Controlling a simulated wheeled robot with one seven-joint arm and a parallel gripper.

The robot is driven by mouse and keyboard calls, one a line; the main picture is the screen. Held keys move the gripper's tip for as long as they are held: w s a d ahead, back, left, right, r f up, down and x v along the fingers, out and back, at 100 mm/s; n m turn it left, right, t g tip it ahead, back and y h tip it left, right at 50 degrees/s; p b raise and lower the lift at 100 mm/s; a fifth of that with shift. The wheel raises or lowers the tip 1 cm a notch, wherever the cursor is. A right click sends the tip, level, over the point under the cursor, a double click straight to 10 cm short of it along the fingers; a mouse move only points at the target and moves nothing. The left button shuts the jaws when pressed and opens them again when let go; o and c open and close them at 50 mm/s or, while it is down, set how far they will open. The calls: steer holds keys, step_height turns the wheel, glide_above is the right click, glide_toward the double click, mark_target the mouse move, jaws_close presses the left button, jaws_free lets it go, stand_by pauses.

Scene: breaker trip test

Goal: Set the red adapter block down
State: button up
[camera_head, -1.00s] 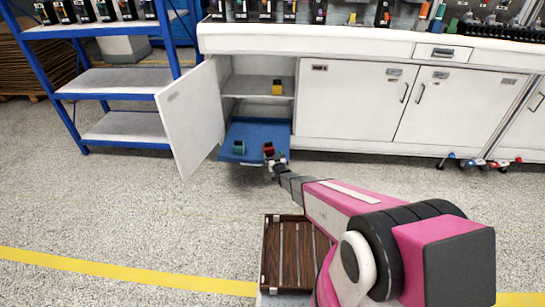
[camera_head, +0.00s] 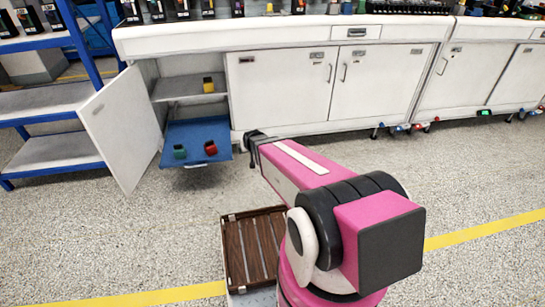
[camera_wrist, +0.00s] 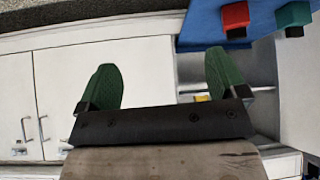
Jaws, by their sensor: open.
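The red adapter block (camera_head: 210,147) rests on the blue pull-out tray (camera_head: 200,133) low in the open cabinet, to the right of a green block (camera_head: 180,152). In the wrist view the red block (camera_wrist: 235,17) is at the top right, beside the green block (camera_wrist: 292,15), on the blue tray (camera_wrist: 207,28). My gripper (camera_wrist: 162,80) shows two green fingers wide apart with nothing between them. It is clear of the red block, over to the right of the tray in the head view. Its fingertips are hard to make out there.
A yellow block (camera_head: 208,85) sits on the cabinet shelf above. The cabinet's white door (camera_head: 122,128) stands open at left. Closed white doors (camera_head: 280,92) are to the right. A wooden slatted tray (camera_head: 233,253) is near my base. The floor in front is mostly clear.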

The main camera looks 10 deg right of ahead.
steer(key=s+d+r+g, duration=0.2)
steer(key=s+r, duration=0.1)
steer(key=s, duration=0.3)
steer(key=s+d+r+g, duration=0.2)
steer(key=s+r+g, duration=0.1)
steer(key=s, duration=0.4)
steer(key=s+d+r+m+g, duration=0.1)
steer(key=s+d+r+g, duration=0.1)
steer(key=s+r, duration=0.3)
steer(key=shift+s+d+r+g, duration=0.3)
steer(key=shift+s+d, duration=0.2)
steer(key=shift+s, duration=0.75)
steer(key=shift+f, duration=0.1)
